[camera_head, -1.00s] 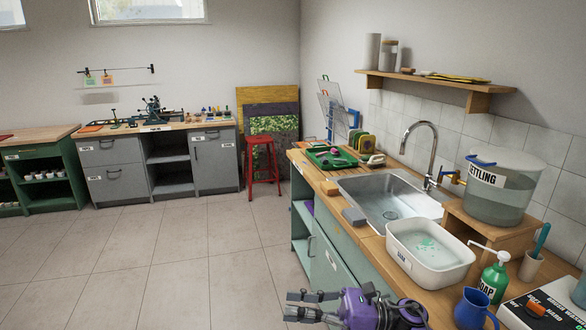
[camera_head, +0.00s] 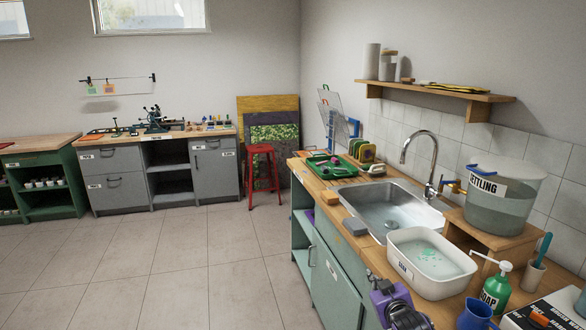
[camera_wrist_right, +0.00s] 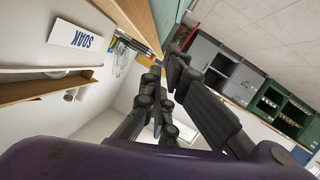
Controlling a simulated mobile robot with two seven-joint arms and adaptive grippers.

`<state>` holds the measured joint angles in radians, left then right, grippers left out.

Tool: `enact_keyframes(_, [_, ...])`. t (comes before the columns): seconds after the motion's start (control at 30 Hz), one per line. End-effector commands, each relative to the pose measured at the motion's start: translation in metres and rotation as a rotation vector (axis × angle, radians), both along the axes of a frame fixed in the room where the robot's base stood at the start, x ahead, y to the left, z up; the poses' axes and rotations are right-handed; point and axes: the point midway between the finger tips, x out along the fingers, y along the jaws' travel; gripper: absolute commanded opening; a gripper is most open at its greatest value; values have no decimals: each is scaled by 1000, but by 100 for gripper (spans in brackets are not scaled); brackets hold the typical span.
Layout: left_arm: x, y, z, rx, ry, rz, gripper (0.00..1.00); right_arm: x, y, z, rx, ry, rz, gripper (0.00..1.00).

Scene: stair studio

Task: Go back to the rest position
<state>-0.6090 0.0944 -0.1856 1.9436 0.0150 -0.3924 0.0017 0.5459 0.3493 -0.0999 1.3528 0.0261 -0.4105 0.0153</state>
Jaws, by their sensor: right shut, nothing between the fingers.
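My right gripper shows at the bottom of the head view (camera_head: 375,282), in front of the sink counter, with its purple wrist partly cut off by the frame. In the right wrist view its black fingers (camera_wrist_right: 164,70) are shut with nothing between them. The white tub (camera_head: 430,262) with greenish water stands on the counter to the right of the gripper, apart from it. My left gripper is in neither view.
The wooden counter (camera_head: 365,246) holds a metal sink (camera_head: 385,211), a grey block (camera_head: 355,227), a green soap bottle (camera_head: 495,288), a blue jug (camera_head: 476,316) and a settling bucket (camera_head: 497,205). A red stool (camera_head: 262,172) stands farther back. The tiled floor (camera_head: 190,265) on the left is clear.

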Motion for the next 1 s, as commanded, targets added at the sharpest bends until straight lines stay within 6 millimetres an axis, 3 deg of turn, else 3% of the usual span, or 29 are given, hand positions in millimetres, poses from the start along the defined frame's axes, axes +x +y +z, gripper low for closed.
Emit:
enact_keyframes(0.03, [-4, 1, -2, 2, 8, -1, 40, -23, 3, -25, -2, 22, 6, 0])
enact_keyframes(0.27, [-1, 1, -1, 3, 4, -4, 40, -114, 13, -104, 42, 126, 6, 0])
enact_keyframes(0.37, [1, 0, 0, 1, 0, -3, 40, -170, 18, -141, 72, 185, -4, 0])
enact_keyframes(0.53, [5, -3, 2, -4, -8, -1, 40, -288, 29, -193, 140, 299, -39, 0])
enact_keyframes(0.7, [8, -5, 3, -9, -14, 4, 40, -407, 39, -217, 213, 408, -101, 0])
enact_keyframes(0.8, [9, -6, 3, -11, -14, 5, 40, -459, 43, -219, 244, 455, -138, 0])
enact_keyframes(0.9, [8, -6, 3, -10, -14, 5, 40, -494, 46, -217, 266, 486, -168, 0])
enact_keyframes(1.0, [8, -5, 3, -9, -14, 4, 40, -514, 46, -215, 275, 502, -186, 0])
